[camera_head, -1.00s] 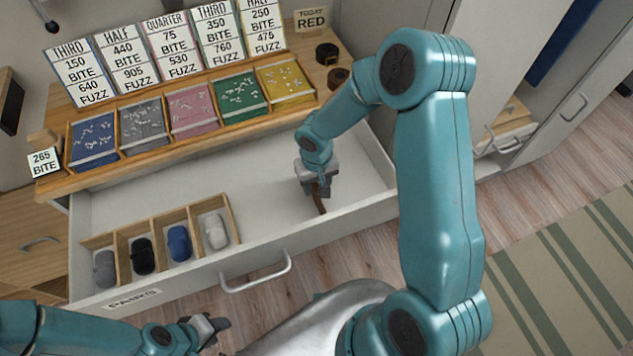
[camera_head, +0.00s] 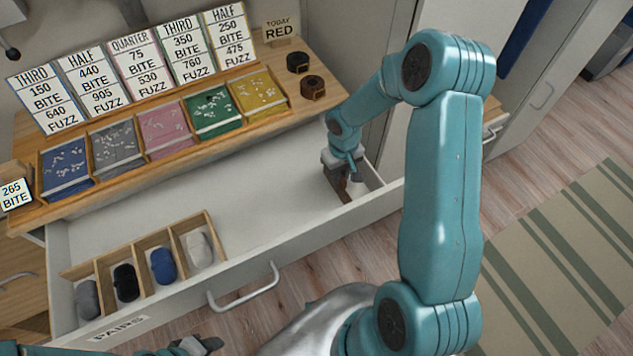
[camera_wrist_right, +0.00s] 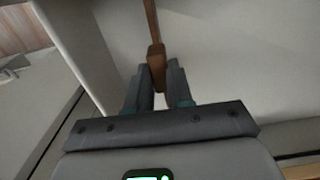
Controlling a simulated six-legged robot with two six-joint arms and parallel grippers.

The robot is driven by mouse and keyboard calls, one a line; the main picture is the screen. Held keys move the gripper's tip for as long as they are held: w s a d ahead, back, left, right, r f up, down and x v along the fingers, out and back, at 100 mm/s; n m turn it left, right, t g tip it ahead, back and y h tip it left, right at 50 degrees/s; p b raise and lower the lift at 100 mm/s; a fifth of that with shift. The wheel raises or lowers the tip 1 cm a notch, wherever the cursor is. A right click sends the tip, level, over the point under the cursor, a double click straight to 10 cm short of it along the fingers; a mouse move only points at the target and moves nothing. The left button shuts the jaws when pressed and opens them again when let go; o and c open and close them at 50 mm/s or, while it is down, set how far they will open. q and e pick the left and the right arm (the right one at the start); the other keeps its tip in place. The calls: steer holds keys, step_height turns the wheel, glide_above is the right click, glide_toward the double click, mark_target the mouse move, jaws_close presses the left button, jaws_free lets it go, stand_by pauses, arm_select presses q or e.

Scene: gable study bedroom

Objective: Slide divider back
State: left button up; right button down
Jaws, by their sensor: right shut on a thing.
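A thin brown wooden divider (camera_head: 341,186) stands inside the open white drawer (camera_head: 265,185), close to its right end. My right gripper (camera_head: 343,170) is down in the drawer and shut on it, hiding part of it. In the right wrist view my gripper's fingers (camera_wrist_right: 166,72) close on a brown block of the divider (camera_wrist_right: 156,58), and its thin strip runs on away from the fingers. My left gripper (camera_head: 200,346) is at the bottom edge of the head view, outside the drawer; its jaws are unclear.
A wooden sock organizer (camera_head: 212,222) with several rolled socks fills the drawer's left front. The drawer's middle is empty. A small pale thing (camera_head: 358,189) lies right of the divider. Above, a wooden counter (camera_head: 150,158) holds coloured trays, price cards and two dark rolls.

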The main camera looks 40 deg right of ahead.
steer(key=d, duration=0.2)
steer(key=s+d, duration=0.1)
steer(key=d, duration=0.2)
steer(key=shift+d+r, duration=0.1)
steer(key=shift+d, duration=0.25)
steer(key=c, duration=1)
jaws_free()
steer(key=shift+s+a, duration=0.1)
step_height(320, 180, up, 16)
steer(key=p, duration=1)
steer(key=shift+r, duration=0.25)
steer(key=shift+s, duration=0.1)
